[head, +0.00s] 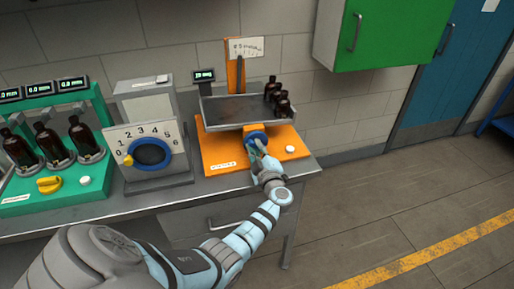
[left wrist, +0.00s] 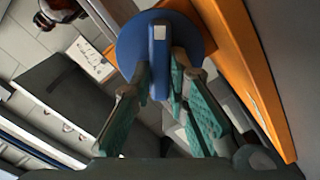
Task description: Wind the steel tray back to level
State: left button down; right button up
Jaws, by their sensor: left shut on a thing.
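The steel tray (head: 232,111) sits on an orange stand (head: 212,151) on the bench. Several amber bottles (head: 277,97) are bunched at its right end. Its exact tilt is hard to judge from here. A small display (head: 204,76) at its left reads in degrees, but the figure is too small to read surely. A blue hand knob (head: 256,136) is on the stand's front below the tray. My left gripper (head: 263,153) is shut on its raised grip bar. In the left wrist view the blue knob (left wrist: 159,60) has the fingers (left wrist: 160,85) on both sides of that bar.
To the left are a grey dial box (head: 150,160) with a blue knob and a green rack (head: 60,185) holding several bottles. A green wall cabinet (head: 385,35) hangs at upper right. The floor right of the bench is clear.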

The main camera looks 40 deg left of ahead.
pick_arm(q)
jog(key=n, duration=0.3)
jog(key=shift+f+n+b, duration=0.2)
jog(key=shift+n+b, duration=0.15)
jog(key=shift+n, duration=0.05)
jog(key=shift+s+f+n+b, duration=0.15)
jog(key=shift+n+b, duration=0.4)
jog(key=shift+n, duration=1.35)
jog(key=c, duration=1.6)
grip_release()
jog(key=shift+o, duration=0.2)
jog(key=v, duration=1.2)
